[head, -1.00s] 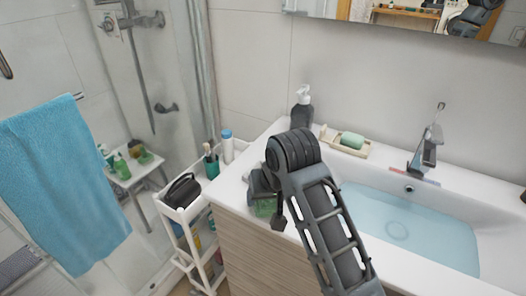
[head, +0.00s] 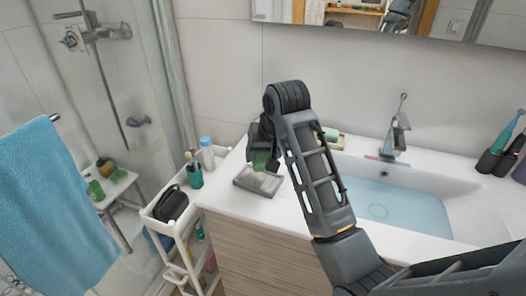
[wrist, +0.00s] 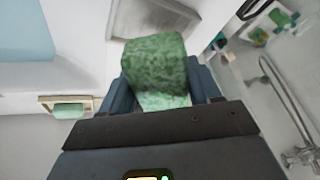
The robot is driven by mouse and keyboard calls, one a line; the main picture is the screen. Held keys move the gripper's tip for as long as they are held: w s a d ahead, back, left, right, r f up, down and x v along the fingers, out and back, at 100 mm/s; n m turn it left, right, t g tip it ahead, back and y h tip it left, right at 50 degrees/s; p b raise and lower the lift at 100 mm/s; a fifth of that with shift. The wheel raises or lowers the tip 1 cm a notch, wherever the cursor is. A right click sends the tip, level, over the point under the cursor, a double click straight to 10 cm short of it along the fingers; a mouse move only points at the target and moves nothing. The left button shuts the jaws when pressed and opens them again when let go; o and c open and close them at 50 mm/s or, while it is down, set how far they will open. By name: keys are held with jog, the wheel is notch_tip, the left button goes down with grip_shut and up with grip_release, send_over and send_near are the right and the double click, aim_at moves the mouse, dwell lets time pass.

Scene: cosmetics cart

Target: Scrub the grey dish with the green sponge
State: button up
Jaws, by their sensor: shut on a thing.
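The green sponge (head: 262,160) is held in my gripper (head: 260,148), low over the left end of the white counter. In the wrist view the sponge (wrist: 155,62) fills the space between the fingers and sticks out past them. The grey dish (head: 242,183) is a shallow rectangular tray on the counter, just below the sponge. It also shows behind the sponge in the wrist view (wrist: 128,20). I cannot tell whether the sponge touches the dish.
A sink basin (head: 445,212) with bluish water is right of my arm. A soap dish with a green bar (wrist: 68,110) sits at the back of the counter. A white trolley (head: 160,212) stands left of the counter. A blue towel (head: 55,200) hangs far left.

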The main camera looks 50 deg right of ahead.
jog(key=shift+s+d+f, duration=0.1)
jog(key=shift+f, duration=1.3)
jog(key=shift+d+f, duration=0.1)
jog(key=shift+f, duration=1.3)
jog(key=shift+f, duration=0.2)
